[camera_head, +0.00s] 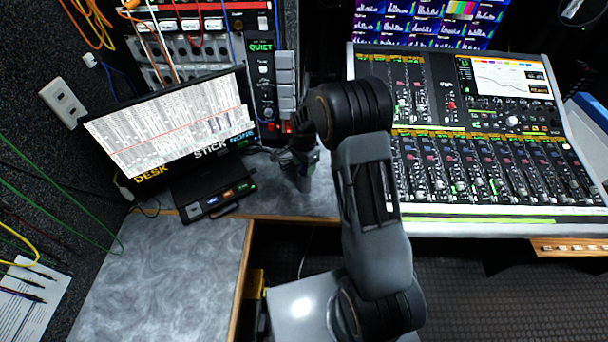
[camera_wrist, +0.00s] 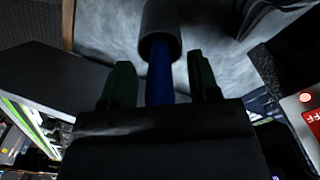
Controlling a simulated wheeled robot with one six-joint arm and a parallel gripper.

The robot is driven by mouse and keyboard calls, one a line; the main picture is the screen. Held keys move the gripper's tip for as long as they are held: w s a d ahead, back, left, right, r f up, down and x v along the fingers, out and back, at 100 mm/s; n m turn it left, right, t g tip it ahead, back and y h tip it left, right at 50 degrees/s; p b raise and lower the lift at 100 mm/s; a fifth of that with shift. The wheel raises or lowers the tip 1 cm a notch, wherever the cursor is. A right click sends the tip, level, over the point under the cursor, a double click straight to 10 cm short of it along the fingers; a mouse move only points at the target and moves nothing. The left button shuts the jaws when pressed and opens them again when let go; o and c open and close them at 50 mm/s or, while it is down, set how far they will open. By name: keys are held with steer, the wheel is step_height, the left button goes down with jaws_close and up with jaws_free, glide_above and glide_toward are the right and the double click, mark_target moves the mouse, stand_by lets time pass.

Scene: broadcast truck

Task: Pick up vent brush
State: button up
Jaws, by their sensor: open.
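A thing with a blue shaft (camera_wrist: 158,84) and a dark grey cylindrical end (camera_wrist: 160,35) shows in the wrist view. I take it for the vent brush, though its bristles cannot be made out. My gripper (camera_wrist: 162,82) is open, with one dark finger on each side of the blue shaft. Gaps show between the shaft and both fingers. In the head view my gripper (camera_head: 304,160) points down over the desk between the monitor and the mixing console, partly hidden by my arm. The brush cannot be made out clearly there.
A tilted monitor (camera_head: 165,125) stands at left, with a small black device (camera_head: 215,198) before it. A panel reading QUIET (camera_head: 264,85) rises behind my gripper. The mixing console (camera_head: 480,165) is at right. The grey desktop (camera_head: 160,270) at front left is clear.

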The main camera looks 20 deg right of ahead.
steer(key=shift+f, duration=0.25)
steer(key=shift+c, duration=0.2)
steer(key=c, duration=1)
steer(key=shift+r, duration=0.1)
